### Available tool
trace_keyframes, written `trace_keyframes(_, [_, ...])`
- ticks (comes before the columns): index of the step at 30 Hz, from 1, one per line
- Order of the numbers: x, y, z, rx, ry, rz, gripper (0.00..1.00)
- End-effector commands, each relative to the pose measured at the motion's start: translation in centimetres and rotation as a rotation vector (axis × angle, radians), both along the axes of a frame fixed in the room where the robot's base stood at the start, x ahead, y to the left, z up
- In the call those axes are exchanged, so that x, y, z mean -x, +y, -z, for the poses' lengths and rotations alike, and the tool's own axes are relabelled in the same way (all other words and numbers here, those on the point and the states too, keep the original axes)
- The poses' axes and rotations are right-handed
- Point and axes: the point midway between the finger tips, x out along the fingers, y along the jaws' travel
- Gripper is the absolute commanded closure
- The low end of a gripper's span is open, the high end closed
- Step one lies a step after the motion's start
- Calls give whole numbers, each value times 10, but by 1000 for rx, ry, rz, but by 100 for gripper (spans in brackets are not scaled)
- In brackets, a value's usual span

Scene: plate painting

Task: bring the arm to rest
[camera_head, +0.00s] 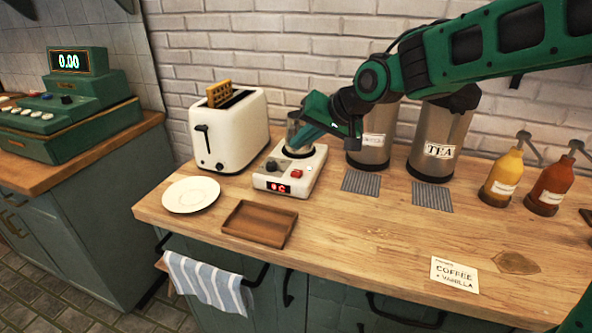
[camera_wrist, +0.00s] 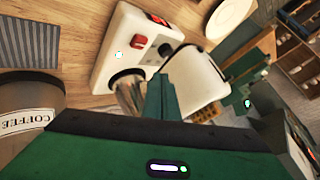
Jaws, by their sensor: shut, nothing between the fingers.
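My green gripper (camera_head: 309,137) hangs over the white machine (camera_head: 286,172) with a red display on the wooden counter. Its fingers are shut and hold nothing. In the head view the fingers overlap the small metal cup (camera_head: 294,133) on the machine; whether they touch it I cannot tell. In the wrist view the shut fingers (camera_wrist: 160,97) show beside the cup (camera_wrist: 128,95), and the machine (camera_wrist: 127,45) lies beyond. My green arm reaches in from the upper right and covers part of the dispensers.
A white toaster (camera_head: 229,130) with a waffle stands left of the machine. A white plate (camera_head: 191,194) and a wooden tray (camera_head: 260,223) lie in front. Coffee and tea urns (camera_head: 440,140) and syrup bottles (camera_head: 502,178) stand right.

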Motion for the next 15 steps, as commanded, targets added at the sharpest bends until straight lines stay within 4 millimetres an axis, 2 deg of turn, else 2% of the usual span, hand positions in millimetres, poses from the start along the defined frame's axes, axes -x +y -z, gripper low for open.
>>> trace_keyframes(2, [0,-7,1,10,2,8,100])
trace_keyframes(5, [4,-34,6,51,13,37,100])
trace_keyframes(8, [14,-83,14,126,41,93,100])
trace_keyframes(11, [34,-144,25,212,89,160,100])
trace_keyframes(12, [45,-168,30,244,113,188,100])
trace_keyframes(15, [77,-225,40,315,183,255,100])
